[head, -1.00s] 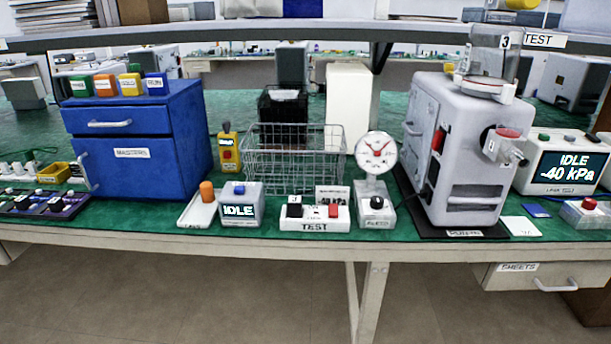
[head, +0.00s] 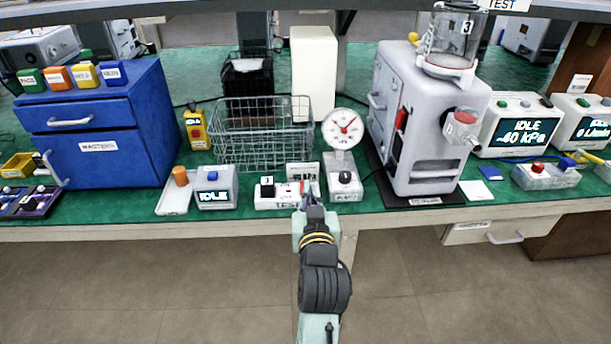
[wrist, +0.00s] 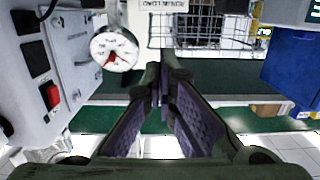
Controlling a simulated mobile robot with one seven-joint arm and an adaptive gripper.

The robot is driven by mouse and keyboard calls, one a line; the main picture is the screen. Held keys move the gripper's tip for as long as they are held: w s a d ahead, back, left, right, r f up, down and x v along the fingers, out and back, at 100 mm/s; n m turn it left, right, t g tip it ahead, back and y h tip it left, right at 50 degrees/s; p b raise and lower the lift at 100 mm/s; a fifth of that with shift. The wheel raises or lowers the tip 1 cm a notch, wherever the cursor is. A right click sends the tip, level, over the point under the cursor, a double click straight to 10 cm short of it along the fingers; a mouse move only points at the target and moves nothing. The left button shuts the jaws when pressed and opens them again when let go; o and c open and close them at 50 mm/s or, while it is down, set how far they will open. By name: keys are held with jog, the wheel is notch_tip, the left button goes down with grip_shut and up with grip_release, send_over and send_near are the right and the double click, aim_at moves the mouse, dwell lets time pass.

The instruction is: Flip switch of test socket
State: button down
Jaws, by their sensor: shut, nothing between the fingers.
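The test socket (head: 265,204) is a white strip labelled TEST at the table's front edge in the head view. A black plug (head: 267,186) sits in its left part. Its red switch, at the right end, is mostly hidden by my gripper (head: 310,190). My gripper is shut and empty, with its fingertips over the right end of the strip; contact with the switch cannot be told. In the wrist view the closed fingers (wrist: 166,76) point ahead, and I cannot make out the switch there.
A dial gauge (head: 343,128) stands close right of my fingers, before a grey machine (head: 425,130) with its own red rocker (head: 401,119). A wire basket (head: 262,135) stands behind the socket. A card (head: 302,172) stands just behind it. A blue cabinet (head: 100,125) is at left.

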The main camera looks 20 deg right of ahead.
jog(key=b+x, duration=0.6)
jog(key=x, duration=0.3)
jog(key=shift+w+f+b, duration=0.1)
jog(key=shift+w+b, duration=0.25)
jog(key=shift+w, duration=0.05)
jog(key=shift+w+d+f+b, duration=0.1)
jog(key=shift+f+b, duration=0.5)
jog(key=shift+w+d+f+b, duration=0.1)
jog(key=shift+w+f+b, duration=0.05)
jog(key=shift+f+b, duration=0.5)
jog(key=shift+w+f+b, duration=0.1)
jog(key=shift+f+b, duration=0.5)
jog(key=shift+f, duration=0.1)
jog(key=shift+w+r+p, duration=0.1)
jog(key=shift+r+p, duration=0.05)
jog(key=shift+p, duration=0.7)
